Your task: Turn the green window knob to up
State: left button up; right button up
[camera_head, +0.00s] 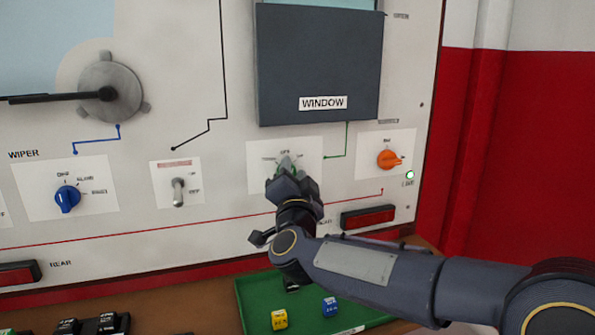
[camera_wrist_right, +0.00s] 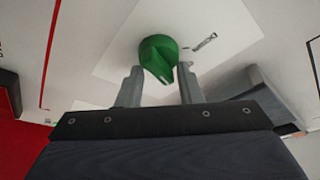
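The green window knob (camera_wrist_right: 158,55) shows in the right wrist view on a white label plate (camera_wrist_right: 200,40). Its pointer ridge narrows toward the bottom of that view. My right gripper (camera_wrist_right: 160,68) has its two fingers apart, one on each side of the knob. A gap shows between the left finger and the knob's narrow end; the right finger is very close to it, and contact is unclear. In the head view my right gripper (camera_head: 286,164) is at the plate under the WINDOW sign (camera_head: 323,103) and hides most of the knob. My left gripper is not in view.
An orange knob (camera_head: 388,159) is right of the window plate, a toggle switch (camera_head: 178,192) and blue wiper knob (camera_head: 67,198) left. The dark window box (camera_head: 318,60) juts above. Below, a green tray (camera_head: 255,305) holds yellow (camera_head: 279,319) and blue (camera_head: 330,307) blocks.

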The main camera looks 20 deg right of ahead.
jog(key=shift+s, duration=0.1)
jog(key=v, duration=0.7)
jog(key=shift+s+p, duration=0.2)
jog(key=shift+p, duration=0.1)
jog(key=shift+a+f, duration=0.1)
